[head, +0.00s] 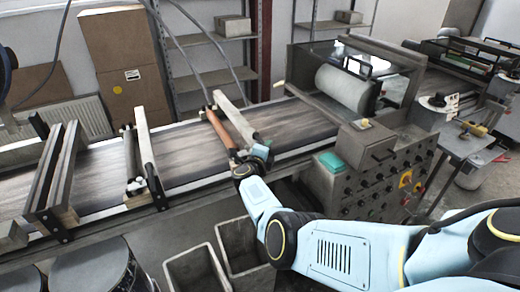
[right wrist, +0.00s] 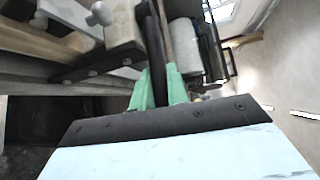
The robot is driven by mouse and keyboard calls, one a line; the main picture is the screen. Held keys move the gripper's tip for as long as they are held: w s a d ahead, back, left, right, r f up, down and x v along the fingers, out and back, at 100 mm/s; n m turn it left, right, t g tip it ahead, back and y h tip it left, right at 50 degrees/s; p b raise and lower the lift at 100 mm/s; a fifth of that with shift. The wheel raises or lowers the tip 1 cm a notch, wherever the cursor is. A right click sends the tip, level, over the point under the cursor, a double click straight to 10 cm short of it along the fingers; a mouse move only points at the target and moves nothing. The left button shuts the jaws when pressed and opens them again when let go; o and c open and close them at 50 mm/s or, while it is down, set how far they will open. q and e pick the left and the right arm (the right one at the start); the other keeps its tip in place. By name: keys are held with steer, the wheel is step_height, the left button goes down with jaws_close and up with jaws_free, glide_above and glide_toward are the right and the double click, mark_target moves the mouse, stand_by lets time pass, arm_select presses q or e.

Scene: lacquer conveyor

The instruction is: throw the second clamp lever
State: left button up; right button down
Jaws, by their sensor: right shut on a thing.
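The conveyor (head: 80,178) carries clamp frames with pale cross bars. One clamp (head: 146,150) stands left of centre, and another clamp (head: 236,119) stands to its right. A brown rod-like lever (head: 221,131) runs along the right one, slanting down toward the conveyor's front edge. My right gripper (head: 246,165) is at the lever's near end; its fingers are hard to make out in the head view. In the right wrist view, the green fingers of my right gripper (right wrist: 160,88) close around a dark lever shaft (right wrist: 157,45). My left gripper is not in view.
A control box with knobs (head: 375,165) and a green-topped block (head: 333,161) stand right of the lever. A roller (head: 345,88) sits in a glazed housing behind. Open grey bins (head: 197,275) are below the conveyor, with round drums (head: 95,270) at lower left.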

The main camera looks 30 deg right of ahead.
steer(key=shift+s+d+f, duration=0.1)
steer(key=c, duration=1.4)
jaws_free()
steer(key=shift+o, duration=0.2)
steer(key=shift+s+a+r+p, duration=0.2)
steer(key=shift+a+p, duration=0.3)
steer(key=shift+p, duration=0.05)
steer(key=p+v, duration=0.5)
steer(key=v, duration=0.7)
steer(key=shift+s+p, duration=0.2)
steer(key=shift+p, duration=0.15)
steer(key=shift+a+f, duration=0.1)
